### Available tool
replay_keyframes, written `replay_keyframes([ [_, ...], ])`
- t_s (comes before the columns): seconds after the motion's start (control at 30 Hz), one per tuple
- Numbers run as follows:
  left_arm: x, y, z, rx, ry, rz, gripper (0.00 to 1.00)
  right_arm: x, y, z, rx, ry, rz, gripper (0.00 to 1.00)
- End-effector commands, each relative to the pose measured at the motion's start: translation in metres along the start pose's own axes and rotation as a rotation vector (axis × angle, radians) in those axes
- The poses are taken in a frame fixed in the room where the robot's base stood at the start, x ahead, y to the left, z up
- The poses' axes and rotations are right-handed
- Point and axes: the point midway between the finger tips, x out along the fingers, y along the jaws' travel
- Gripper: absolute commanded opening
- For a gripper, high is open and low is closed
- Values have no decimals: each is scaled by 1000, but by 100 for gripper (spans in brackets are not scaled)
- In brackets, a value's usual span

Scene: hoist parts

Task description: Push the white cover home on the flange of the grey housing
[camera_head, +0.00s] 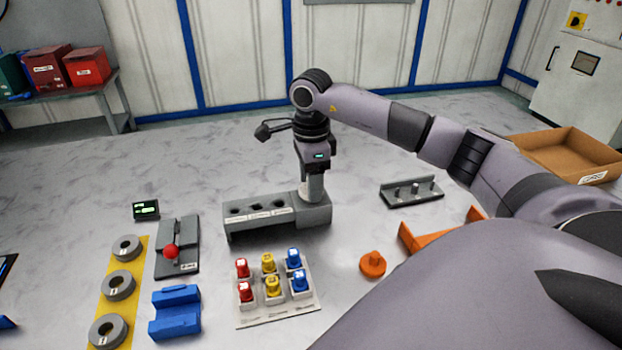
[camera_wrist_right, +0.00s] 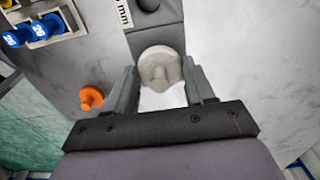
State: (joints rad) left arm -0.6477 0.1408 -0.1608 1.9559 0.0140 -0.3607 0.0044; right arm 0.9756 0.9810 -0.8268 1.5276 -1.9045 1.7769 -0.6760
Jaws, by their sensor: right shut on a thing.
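The grey housing (camera_head: 283,222) stands on the pale table in the middle of the head view, with dark openings and white labels along its top. The white cover (camera_head: 312,190) is an upright round piece at the housing's right end. My right gripper (camera_head: 314,174) is above that end, shut on the cover. In the right wrist view, the cover (camera_wrist_right: 160,66) shows its round face between the two fingers, by the housing (camera_wrist_right: 152,38). I cannot tell whether any gap remains under it, and the flange is hidden. My left gripper is not in view.
A tray (camera_head: 306,308) with several coloured pieces stands in front of the housing. A lever fixture (camera_head: 181,240) and blue block (camera_head: 176,312) are left; an orange knob (camera_head: 373,264), grey bracket (camera_head: 412,192) and cardboard box (camera_head: 565,157) are right. Floor behind the housing is clear.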

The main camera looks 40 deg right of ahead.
Motion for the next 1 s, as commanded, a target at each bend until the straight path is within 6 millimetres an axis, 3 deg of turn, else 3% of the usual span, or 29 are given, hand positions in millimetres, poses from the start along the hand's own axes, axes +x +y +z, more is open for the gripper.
replay_keyframes([
  [1.0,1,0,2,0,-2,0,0,5,0,0,0,0,0,27],
])
